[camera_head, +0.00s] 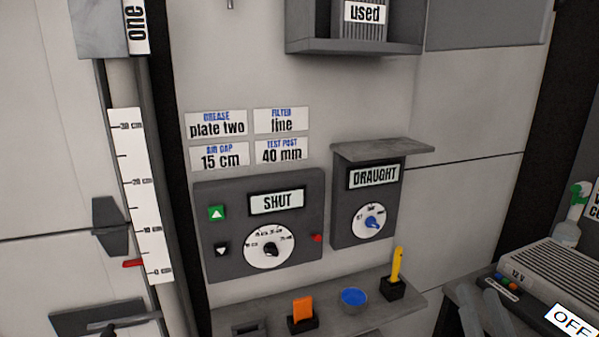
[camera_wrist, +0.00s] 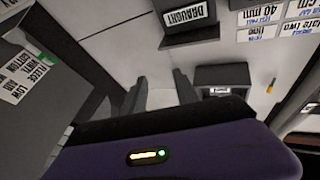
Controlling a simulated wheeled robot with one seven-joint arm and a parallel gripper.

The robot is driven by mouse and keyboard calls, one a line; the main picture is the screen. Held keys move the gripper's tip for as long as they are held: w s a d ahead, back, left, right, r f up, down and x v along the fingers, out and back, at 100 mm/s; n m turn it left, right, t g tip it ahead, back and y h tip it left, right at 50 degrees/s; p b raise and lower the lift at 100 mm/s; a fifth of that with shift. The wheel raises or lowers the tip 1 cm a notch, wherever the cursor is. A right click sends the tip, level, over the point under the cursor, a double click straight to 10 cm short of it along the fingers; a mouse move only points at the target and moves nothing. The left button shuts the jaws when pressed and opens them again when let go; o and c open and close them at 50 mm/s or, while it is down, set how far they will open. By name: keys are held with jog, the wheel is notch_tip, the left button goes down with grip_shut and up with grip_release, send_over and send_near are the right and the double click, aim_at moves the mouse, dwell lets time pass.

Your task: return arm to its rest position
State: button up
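My gripper (camera_wrist: 159,78) shows in the wrist view as two grey fingers standing apart beyond a dark and purple housing with a small lit strip. No object can be seen between the fingers. The fingers point toward a pale wall. No mark of a rest position can be seen in either view.
A control box reading SHUT (camera_head: 262,240) and a DRAUGHT box (camera_head: 368,205) hang on the wall. Below them a shelf (camera_head: 375,312) holds an orange piece (camera_head: 303,309), a blue cup (camera_head: 354,297) and a yellow tool (camera_head: 397,267). A 12 V unit (camera_head: 555,275) stands at right.

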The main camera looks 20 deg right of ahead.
jog(key=s+a+f+n+g+y, duration=0.2)
jog(key=s+a+f+n+y, duration=0.2)
jog(key=s+a+f, duration=0.3)
jog(key=s+a+f+n+g+y, duration=0.2)
jog(key=s+a+f+n+y, duration=0.2)
jog(key=s+a, duration=1.1)
notch_tip(320, 180, down, 4)
jog(key=y, duration=0.2)
jog(key=shift+s+f+y, duration=0.25)
jog(key=shift+s+y, duration=0.05)
